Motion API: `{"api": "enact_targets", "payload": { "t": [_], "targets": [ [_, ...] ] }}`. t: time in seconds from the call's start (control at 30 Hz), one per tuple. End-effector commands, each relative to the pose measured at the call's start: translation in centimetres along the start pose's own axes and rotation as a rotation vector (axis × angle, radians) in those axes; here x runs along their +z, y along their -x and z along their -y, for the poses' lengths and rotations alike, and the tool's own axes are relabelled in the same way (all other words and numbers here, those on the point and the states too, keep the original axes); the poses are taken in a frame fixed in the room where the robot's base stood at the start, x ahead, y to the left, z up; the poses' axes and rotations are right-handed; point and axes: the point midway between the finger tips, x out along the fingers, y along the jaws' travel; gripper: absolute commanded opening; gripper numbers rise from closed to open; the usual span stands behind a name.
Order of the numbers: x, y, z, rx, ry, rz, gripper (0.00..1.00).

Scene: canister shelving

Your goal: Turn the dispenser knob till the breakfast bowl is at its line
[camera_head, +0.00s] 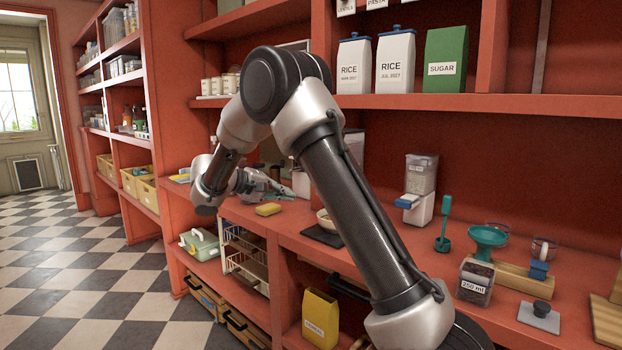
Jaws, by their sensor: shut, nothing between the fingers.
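My gripper (287,193) is shut and empty, reaching left over the counter, small in the view. A cream bowl (323,220) sits on a dark flat slab (318,236), partly hidden behind my arm; its fill and any line cannot be made out. A dispenser with a clear, labelled hopper and white base (420,207) stands to the right of my arm, with a blue part (407,201) at its front. A pale upright body (354,146) behind my arm is mostly hidden. I cannot tell which of these carries the knob; no knob is clearly visible.
A yellow sponge (268,209) lies on the counter below my gripper. To the right stand a teal funnel (487,237), a green scoop (443,240) and a 250 ml jar (475,283). Rice bags (394,62) and a sugar bag (445,58) stand on the shelf above.

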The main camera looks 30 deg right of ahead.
Motion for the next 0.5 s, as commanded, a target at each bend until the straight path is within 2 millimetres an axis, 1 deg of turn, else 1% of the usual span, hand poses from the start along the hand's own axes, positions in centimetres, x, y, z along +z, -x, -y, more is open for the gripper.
{"api": "enact_targets", "payload": {
  "t": [0.03,0.1,0.2,0.3,0.37,0.5],
  "targets": [
    [-1.7,0.8,-1.8,0.054,-0.099,-0.040,0.00],
    [-3.2,2.0,-4.4,0.115,-0.238,-0.092,0.00],
    [-3.9,2.9,-6.2,0.174,-0.378,-0.138,0.00],
    [-3.7,3.0,-6.7,0.192,-0.468,-0.145,0.00],
    [-3.7,2.8,-6.8,0.191,-0.496,-0.146,0.00],
    [-3.8,1.5,-7.0,0.188,-0.506,-0.145,0.00]
  ]
}}
